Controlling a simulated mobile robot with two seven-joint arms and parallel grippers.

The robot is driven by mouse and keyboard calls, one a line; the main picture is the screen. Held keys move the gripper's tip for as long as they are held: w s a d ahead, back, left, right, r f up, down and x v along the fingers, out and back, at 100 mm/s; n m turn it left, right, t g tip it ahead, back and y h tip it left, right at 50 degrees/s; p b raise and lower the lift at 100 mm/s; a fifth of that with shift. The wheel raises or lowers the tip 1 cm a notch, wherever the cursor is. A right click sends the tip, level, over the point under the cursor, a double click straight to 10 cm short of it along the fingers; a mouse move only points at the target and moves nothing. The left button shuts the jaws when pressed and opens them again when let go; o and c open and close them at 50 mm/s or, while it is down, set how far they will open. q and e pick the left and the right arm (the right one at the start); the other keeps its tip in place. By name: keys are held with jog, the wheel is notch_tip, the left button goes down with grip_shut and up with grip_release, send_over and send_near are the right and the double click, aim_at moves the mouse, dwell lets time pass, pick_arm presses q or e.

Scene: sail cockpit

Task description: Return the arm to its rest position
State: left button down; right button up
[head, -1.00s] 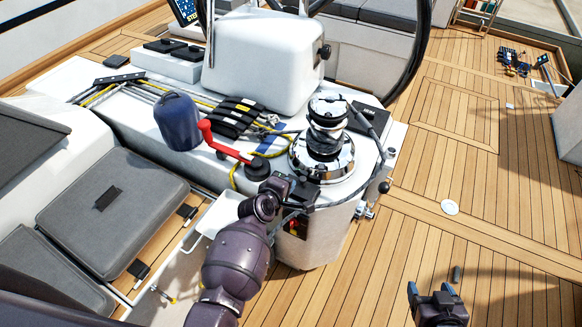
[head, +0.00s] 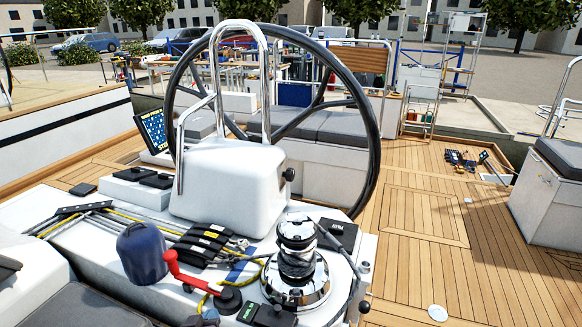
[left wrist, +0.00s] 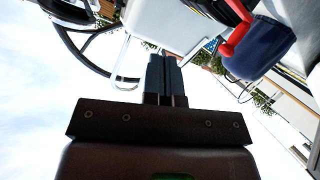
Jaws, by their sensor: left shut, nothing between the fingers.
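My left gripper (head: 270,313) shows at the bottom edge of the head view, dark and partly cut off, just in front of the chrome winch (head: 297,265). In the left wrist view its two dark fingers (left wrist: 166,80) are closed together with nothing between them. That view is upside down, with sky filling the lower part. Most of my left arm is below the head picture. My right gripper is not in view.
The red winch handle (head: 190,277) and blue bag (head: 142,253) lie left of the winch. Black rope clutches (head: 203,243), the white pedestal (head: 228,180) and a large black steering wheel (head: 374,130) stand behind. Teak deck (head: 440,265) at right is mostly clear.

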pick_arm(q)
jog(key=s+a+f+m+g+y, duration=0.1)
jog(key=s+a+f, duration=0.2)
jog(key=s, duration=0.7)
jog(key=s+a+f+m+g+y+b, duration=0.1)
jog(key=s+a+f+m, duration=0.1)
jog(key=s+a, duration=0.4)
jog(key=s+f, duration=0.1)
jog(key=s, duration=0.3)
jog(key=shift+f+m, duration=0.25)
jog(key=shift+m, duration=0.05)
